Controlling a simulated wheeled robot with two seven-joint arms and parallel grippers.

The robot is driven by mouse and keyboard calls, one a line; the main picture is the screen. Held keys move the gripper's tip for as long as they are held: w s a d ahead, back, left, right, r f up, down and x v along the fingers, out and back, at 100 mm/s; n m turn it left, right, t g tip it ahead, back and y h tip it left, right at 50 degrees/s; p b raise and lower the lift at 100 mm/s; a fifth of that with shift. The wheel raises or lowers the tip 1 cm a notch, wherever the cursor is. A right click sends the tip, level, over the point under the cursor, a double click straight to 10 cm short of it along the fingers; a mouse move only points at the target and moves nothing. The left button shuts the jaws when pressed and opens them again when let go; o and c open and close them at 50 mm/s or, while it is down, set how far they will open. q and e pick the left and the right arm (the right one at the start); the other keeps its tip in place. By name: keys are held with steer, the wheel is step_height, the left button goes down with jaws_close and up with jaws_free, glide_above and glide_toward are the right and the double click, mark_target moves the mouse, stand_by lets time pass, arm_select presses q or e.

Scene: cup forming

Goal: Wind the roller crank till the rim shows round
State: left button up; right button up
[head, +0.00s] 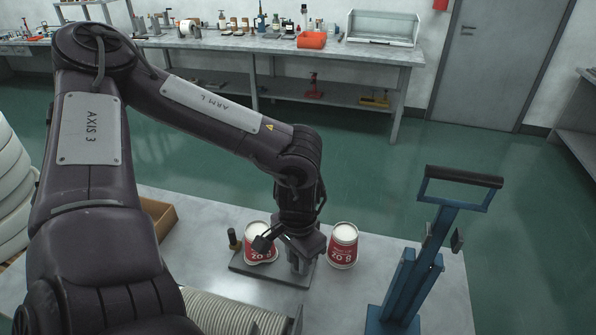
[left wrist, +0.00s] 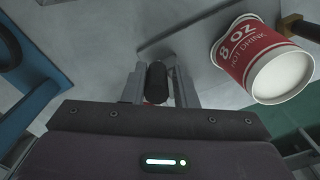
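My left gripper (head: 298,262) points down over a dark flat base plate (head: 290,280) on the bench. In the left wrist view, a black cylindrical grip (left wrist: 157,82), which looks like the crank handle, lies between the fingers of my left gripper (left wrist: 160,88). Whether both fingers press on it is unclear. A red and white paper cup (head: 259,254) is at the plate, left of the gripper; a cup marked "8 OZ" shows right in the wrist view (left wrist: 250,48). The cup's rim detail is too small to judge. My right gripper is out of view.
A second red and white cup (head: 343,247) stands right of the gripper. A dark and brass post (head: 235,240) is beside the left cup. A blue frame with a black handle (head: 408,270) rises at right. A cardboard box (head: 158,215) is behind my arm.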

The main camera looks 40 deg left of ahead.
arm_select(q)
steer(key=shift+c, duration=0.9)
